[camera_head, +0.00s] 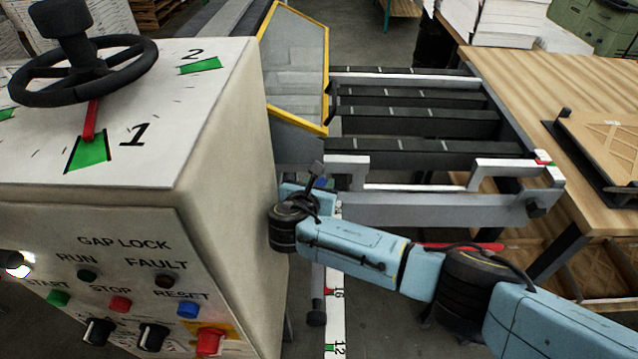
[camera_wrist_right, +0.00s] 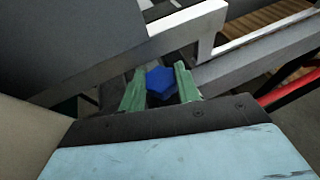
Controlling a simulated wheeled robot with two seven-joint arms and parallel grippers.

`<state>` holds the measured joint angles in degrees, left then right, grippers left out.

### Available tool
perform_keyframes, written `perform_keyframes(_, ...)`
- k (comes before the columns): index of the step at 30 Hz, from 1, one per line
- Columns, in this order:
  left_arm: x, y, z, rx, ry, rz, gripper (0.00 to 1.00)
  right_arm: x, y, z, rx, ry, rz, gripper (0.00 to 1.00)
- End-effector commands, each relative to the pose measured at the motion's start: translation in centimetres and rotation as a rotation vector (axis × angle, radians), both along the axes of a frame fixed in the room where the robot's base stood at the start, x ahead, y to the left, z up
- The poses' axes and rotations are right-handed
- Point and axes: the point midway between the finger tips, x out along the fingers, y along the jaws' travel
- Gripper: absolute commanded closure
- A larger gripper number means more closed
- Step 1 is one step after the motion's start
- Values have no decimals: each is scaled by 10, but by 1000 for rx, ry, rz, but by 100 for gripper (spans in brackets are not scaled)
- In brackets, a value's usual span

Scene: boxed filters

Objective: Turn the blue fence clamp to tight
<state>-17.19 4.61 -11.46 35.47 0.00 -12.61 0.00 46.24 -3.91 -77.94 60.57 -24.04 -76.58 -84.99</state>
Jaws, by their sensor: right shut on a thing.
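The blue fence clamp (camera_wrist_right: 160,82) shows in the right wrist view as a small blue knob between two green fingers. My right gripper (camera_wrist_right: 159,84) is shut on it, one finger on each side. In the head view my right arm reaches in from the right, and the gripper (camera_head: 313,183) is beside the machine's fence rail. The clamp is mostly hidden there by the wrist, and I cannot read its turn position.
A cream control cabinet (camera_head: 231,123) with a black handwheel (camera_head: 82,70) stands close on the left. A yellow-framed guard (camera_head: 327,60) and dark slatted bed (camera_head: 415,120) lie behind the gripper. A numbered white scale (camera_head: 335,325) runs below. A wooden table (camera_head: 530,80) is at right.

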Motion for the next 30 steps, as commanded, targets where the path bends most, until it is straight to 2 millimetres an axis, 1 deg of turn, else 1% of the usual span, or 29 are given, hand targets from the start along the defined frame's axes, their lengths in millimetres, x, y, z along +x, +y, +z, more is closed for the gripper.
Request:
perform_keyframes(3,0,0,0,0,0,0,100,0,0,-1,-1,1,-1,90)
perform_keyframes(4,0,0,0,0,0,0,100,0,0,-1,-1,2,-1,66)
perform_keyframes(6,0,0,0,0,0,0,100,0,0,-1,-1,1,0,58)
perform_keyframes(22,0,0,0,0,-1,0,100,0,-1,0,-1,-1,16,58)
perform_keyframes(26,1,0,-1,0,-1,0,100,1,-3,0,-1,-2,76,58)
perform_keyframes(30,1,0,-4,0,-1,0,100,1,-5,-1,-3,-2,200,58)
